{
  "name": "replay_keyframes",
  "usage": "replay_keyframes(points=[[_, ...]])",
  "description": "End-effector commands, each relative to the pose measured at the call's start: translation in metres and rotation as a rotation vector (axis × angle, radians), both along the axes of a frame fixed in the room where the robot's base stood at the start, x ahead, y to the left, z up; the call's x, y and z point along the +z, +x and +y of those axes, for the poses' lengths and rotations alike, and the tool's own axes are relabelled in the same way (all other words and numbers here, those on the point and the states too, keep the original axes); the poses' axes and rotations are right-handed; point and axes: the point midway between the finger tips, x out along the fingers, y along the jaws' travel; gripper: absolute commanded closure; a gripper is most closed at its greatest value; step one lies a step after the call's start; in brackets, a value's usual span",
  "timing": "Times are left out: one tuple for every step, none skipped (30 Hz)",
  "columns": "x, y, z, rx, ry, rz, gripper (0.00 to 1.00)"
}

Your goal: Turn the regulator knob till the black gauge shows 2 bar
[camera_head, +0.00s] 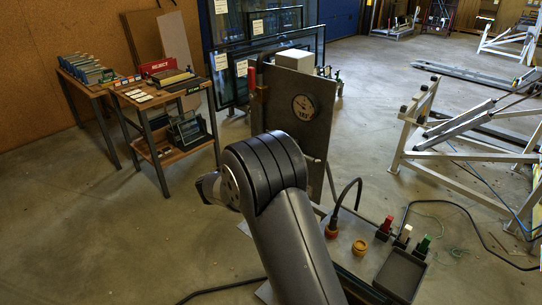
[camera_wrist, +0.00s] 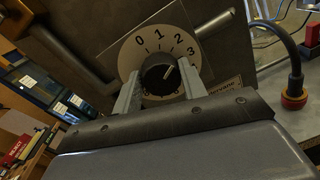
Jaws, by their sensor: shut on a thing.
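The line points up and right, roughly toward the 3. My gripper (camera_wrist: 160,88) has one finger on each side of the knob and is shut on it. In the head view my arm hides the gripper and the knob. A round gauge (camera_head: 303,107) sits on the upright grey panel (camera_head: 322,140); its reading is too small to tell.
A bench part holds a black hose with an orange fitting (camera_head: 330,230), coloured red, white and green blocks, and a dark tray (camera_head: 400,275). Wooden tables (camera_head: 160,100) stand at left. White frames (camera_head: 400,140) stand at right.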

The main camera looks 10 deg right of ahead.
Motion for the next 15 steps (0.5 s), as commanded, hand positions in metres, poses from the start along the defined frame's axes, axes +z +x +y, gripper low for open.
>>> replay_keyframes(points=[[-0.0020, -0.0005, 0.0000, 0.000, 0.002, 0.003, 0.83], [-0.0021, -0.0005, 0.0000, 0.000, 0.002, 0.003, 0.83], [-0.0021, -0.0005, 0.0000, 0.000, 0.002, 0.003, 0.83], [-0.0021, -0.0005, 0.0000, 0.000, 0.002, 0.003, 0.83], [-0.0021, -0.0005, 0.0000, 0.000, 0.002, 0.003, 0.59], [-0.0020, -0.0005, 0.0000, 0.000, 0.001, 0.003, 0.55], [-0.0019, -0.0005, 0.0000, 0.000, 0.001, 0.003, 0.53], [-0.0017, -0.0004, -0.0001, 0.000, 0.001, 0.002, 0.50], [-0.0015, -0.0003, 0.0000, 0.000, 0.001, 0.002, 0.47], [-0.0014, -0.0004, -0.0001, 0.000, 0.001, 0.002, 0.45], [-0.0012, -0.0003, 0.0000, 0.000, 0.002, 0.001, 0.42], [-0.0011, -0.0003, 0.0000, -0.001, 0.001, 0.001, 0.39], [-0.0010, -0.0003, 0.0000, -0.001, 0.001, 0.001, 0.38], [-0.0009, -0.0003, 0.0000, -0.001, 0.001, 0.001, 0.38], [-0.0008, -0.0002, -0.0001, -0.001, 0.001, 0.001, 0.38]])
